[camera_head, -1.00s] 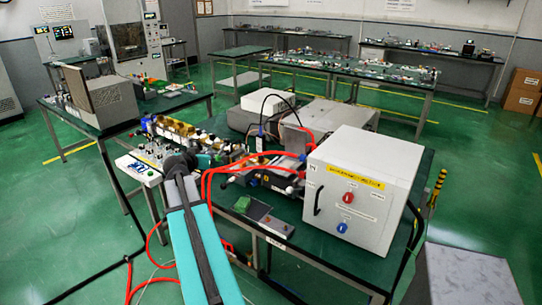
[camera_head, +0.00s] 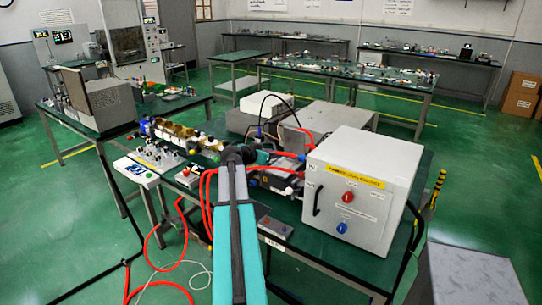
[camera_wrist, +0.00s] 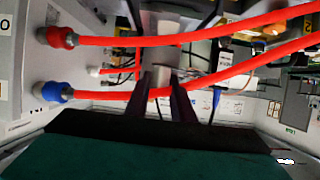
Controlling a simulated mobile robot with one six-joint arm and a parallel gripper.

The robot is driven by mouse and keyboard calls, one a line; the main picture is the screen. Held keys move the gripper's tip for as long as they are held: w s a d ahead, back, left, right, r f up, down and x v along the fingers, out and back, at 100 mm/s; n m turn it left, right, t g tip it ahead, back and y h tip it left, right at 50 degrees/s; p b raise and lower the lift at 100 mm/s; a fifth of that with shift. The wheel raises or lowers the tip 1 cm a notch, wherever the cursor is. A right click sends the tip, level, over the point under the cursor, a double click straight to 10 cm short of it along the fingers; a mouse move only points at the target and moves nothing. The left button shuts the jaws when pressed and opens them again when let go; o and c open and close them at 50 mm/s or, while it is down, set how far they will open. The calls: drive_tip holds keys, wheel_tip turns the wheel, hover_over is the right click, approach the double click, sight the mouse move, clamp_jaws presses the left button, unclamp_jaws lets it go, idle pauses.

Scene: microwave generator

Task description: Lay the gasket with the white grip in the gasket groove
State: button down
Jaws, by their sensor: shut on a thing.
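My gripper (camera_wrist: 164,88) shows in the wrist view as two dark fingers on either side of a pale whitish block (camera_wrist: 160,52). It is shut on this block, which looks like the white grip of the gasket. I cannot make out the gasket's own shape. In the head view my dark wrist hides the fingers and what they hold; it is over the table, left of the white cabinet (camera_head: 340,212). I cannot pick out the gasket groove in either view.
Red hoses (camera_wrist: 240,72) cross close around my gripper in the wrist view. The cabinet's red knob (camera_head: 348,197) and blue knob (camera_head: 343,227) face the front. A row of brass and white parts (camera_head: 180,135) stands on the table to the left. A pale box (camera_head: 266,102) is behind.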

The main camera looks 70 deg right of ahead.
drive_tip(key=shift+w+d, duration=0.1)
drive_tip(key=shift+w, duration=0.2)
drive_tip(key=shift+s, duration=0.1)
drive_tip(key=shift+f, duration=0.55)
wheel_tip(320, 180, down, 8)
drive_tip(key=b, duration=0.2)
drive_tip(key=shift+r, duration=0.25)
idle(0.7)
drive_tip(key=shift+f+b, duration=0.4)
drive_tip(key=shift+b, duration=0.2)
